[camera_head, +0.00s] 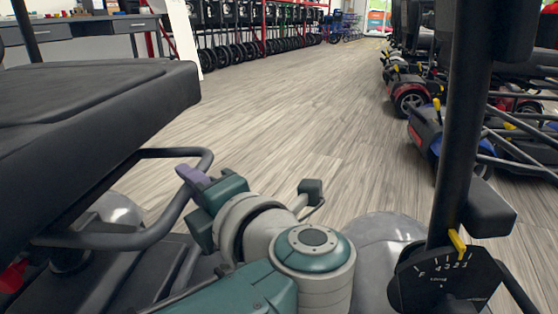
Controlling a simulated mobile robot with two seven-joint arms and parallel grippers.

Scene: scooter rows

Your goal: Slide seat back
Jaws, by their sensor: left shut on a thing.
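The black padded scooter seat (95,90) fills the left side of the head view, with its front edge toward the middle. Below it, a dark bent bar (110,241) loops out past the seat's edge. My left gripper (190,180), with purple fingertips, is at the outer end of this loop. It is shut on the bar; the exact contact is partly hidden by the fingers. The seat post and the slide under the seat are mostly in shadow. My right gripper is not in view.
The scooter's black tiller post (462,130) stands at the right, with a dial panel (430,280) and yellow lever (457,243) low on it. More scooters (425,130) are parked at right. Wheeled items line the back. A desk (85,28) stands back left. The wooden floor (290,110) between is clear.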

